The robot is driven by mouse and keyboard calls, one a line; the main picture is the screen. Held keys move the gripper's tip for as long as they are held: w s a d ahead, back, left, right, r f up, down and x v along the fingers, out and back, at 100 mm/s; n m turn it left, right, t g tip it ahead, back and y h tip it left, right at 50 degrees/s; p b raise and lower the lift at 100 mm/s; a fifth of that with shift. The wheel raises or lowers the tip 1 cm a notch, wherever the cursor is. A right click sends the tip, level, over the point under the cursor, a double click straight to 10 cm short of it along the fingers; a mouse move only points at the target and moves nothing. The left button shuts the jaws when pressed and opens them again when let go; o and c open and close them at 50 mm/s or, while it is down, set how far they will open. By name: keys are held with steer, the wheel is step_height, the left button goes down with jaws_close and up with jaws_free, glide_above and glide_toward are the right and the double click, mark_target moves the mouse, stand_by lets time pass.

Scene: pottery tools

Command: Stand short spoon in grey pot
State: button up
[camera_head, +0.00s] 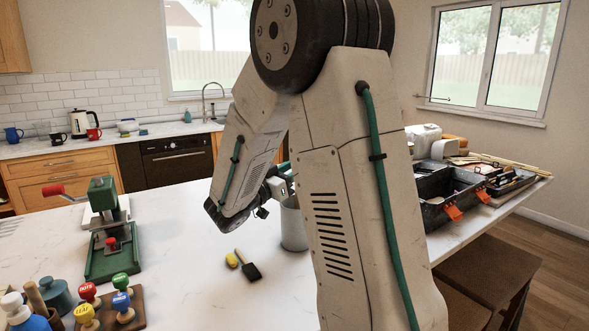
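The grey pot (293,229) stands upright on the white table, behind my arm, which covers its right side and much of its rim. A small part of my gripper (281,185) shows above and just left of the pot's rim. Its fingers are hidden behind my arm links, so I cannot see whether they are open or hold anything. I cannot make out the short spoon in this view.
A yellow piece (232,260) and a dark flat tool (248,266) lie left of the pot. A green press (112,262) and a stamp rack (138,318) stand at left. A black toolbox (436,212) sits at right. The table's middle left is clear.

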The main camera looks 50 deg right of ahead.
steer(key=v, duration=0.7)
steer(key=shift+a, duration=0.4)
stand_by(0.7)
